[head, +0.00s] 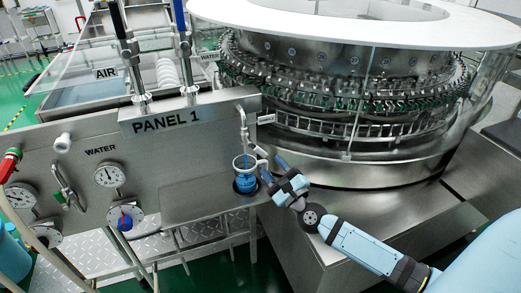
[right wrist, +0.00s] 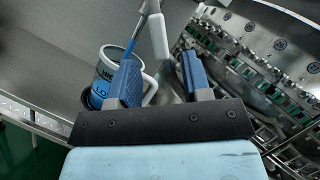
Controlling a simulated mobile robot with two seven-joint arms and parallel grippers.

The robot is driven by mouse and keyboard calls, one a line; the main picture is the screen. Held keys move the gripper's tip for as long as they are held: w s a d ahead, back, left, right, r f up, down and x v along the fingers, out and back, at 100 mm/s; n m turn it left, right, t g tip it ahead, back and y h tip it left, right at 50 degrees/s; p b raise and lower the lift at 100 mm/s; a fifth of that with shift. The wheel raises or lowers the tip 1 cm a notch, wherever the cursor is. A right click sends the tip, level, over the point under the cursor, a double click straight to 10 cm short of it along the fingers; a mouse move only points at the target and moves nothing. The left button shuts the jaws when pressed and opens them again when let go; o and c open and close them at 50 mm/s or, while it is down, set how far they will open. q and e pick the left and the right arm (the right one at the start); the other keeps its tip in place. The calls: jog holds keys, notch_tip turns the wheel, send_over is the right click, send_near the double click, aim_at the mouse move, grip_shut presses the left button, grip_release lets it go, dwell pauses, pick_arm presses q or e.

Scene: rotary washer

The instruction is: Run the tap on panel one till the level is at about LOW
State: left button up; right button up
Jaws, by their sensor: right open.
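The steel panel marked PANEL 1 (head: 205,145) has a slim tap (head: 243,122) at its right end, with a white lever (head: 259,150). A clear jug (head: 245,163) stands under the tap with blue liquid in its lower part. My right gripper (head: 271,167) is open, just right of the jug. Its fingers (right wrist: 160,62) are either side of the white lever (right wrist: 158,36) in the picture; contact cannot be told. My left gripper is out of view.
A large round steel washer (head: 350,160) stands close behind and right of my right arm. Left of the jug are water gauges (head: 109,175), a blue knob (head: 125,221) and a red-handled valve (head: 9,163). The small steel shelf (head: 190,200) left of the jug is bare.

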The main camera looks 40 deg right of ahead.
aim_at(262, 154)
jog(key=x, duration=0.6)
jog(key=shift+w+p, duration=0.15)
jog(key=shift+p, duration=0.2)
jog(key=shift+c, duration=0.3)
grip_shut()
